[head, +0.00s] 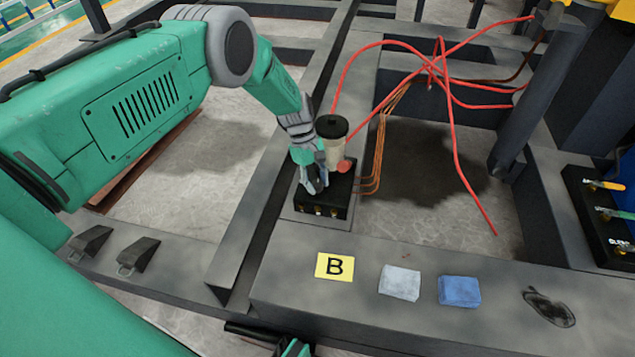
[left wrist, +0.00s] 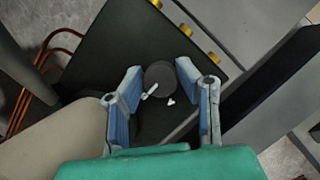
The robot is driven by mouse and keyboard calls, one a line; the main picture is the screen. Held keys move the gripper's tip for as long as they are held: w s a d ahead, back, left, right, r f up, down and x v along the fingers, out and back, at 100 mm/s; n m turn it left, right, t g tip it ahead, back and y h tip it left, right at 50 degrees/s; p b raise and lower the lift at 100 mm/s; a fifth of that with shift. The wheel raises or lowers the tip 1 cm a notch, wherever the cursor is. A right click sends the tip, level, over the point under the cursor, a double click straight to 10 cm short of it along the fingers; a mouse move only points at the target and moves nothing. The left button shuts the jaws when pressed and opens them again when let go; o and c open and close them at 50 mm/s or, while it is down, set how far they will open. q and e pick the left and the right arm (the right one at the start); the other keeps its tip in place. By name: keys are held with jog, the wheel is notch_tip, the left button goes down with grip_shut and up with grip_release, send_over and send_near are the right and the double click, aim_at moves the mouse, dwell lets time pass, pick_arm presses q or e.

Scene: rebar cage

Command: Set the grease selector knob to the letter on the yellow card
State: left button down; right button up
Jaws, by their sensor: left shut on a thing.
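The yellow card (head: 334,266) lies on the grey beam and shows a black letter B. The black grease selector box (head: 322,205) stands on the beam behind the card. Its dark round knob (left wrist: 161,78) shows in the left wrist view with a white pointer mark at its lower left edge. A small white mark sits on the box just below the knob, too small to read. My left gripper (head: 316,186) reaches down onto the box.
A grease reservoir with a black lid (head: 331,127) stands close beside my gripper. Red hoses (head: 440,70) loop behind it. A grey block (head: 400,282) and a blue block (head: 459,291) lie right of the card. A valve block (head: 600,215) stands far right.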

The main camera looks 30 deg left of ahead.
pick_arm(q)
jog(key=shift+w+a, duration=0.15)
jog(key=shift+a, duration=0.15)
jog(key=c, duration=1.2)
grip_release()
jog(key=shift+d, duration=0.2)
